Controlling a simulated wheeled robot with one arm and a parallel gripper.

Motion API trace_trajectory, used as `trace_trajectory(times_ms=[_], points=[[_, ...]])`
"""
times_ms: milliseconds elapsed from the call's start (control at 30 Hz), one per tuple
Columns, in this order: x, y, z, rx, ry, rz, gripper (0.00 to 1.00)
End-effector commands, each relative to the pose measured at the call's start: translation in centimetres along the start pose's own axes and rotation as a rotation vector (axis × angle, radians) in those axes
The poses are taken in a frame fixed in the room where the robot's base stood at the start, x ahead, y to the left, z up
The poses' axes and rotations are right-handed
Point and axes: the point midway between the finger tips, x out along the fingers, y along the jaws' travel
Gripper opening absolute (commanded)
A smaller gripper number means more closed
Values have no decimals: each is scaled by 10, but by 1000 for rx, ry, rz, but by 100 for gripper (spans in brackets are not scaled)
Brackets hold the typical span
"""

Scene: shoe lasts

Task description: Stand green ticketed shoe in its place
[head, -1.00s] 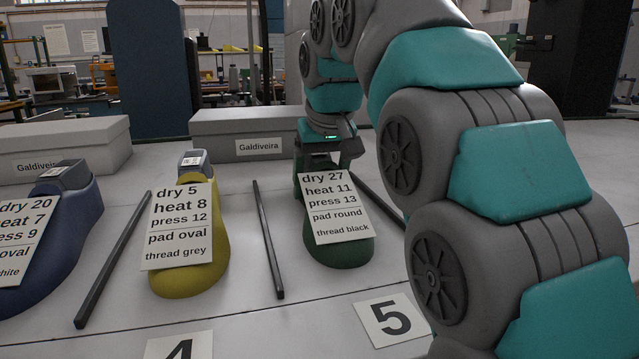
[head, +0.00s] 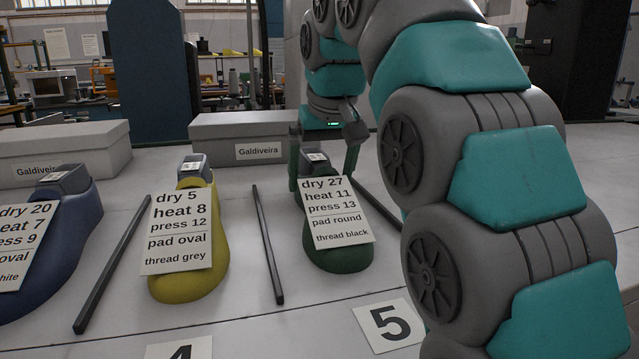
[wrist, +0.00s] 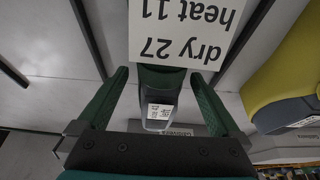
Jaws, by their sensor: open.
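The green shoe (head: 338,258) stands on the white table, between two dark bars, behind the card marked 5 (head: 388,324). Its white ticket (head: 335,212) reads dry 27, heat 11, press 13, pad round, thread black. My gripper (head: 325,172) is open above and around the grey heel block (head: 314,160) of the shoe. In the wrist view the two green fingers (wrist: 160,85) are spread, one on each side of the heel block (wrist: 160,100), with gaps between. The ticket (wrist: 185,35) shows upside down there.
A yellow shoe (head: 188,278) with its own ticket stands to the left, beyond a dark bar (head: 268,240). A blue shoe (head: 60,250) is at far left. Grey boxes (head: 245,138) stand behind. My arm covers the right side.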

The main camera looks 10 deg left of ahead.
Motion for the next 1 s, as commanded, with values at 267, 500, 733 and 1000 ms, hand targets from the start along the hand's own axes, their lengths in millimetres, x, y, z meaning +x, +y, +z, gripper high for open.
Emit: trace_trajectory(times_ms=[267, 500, 733, 1000], points=[[-22, 0, 5, 0, 5, -1, 100], [-31, 0, 28, 1, 4, -1, 100], [-43, 0, 57, 0, 4, 0, 100], [-57, 0, 91, 0, 3, 0, 100]])
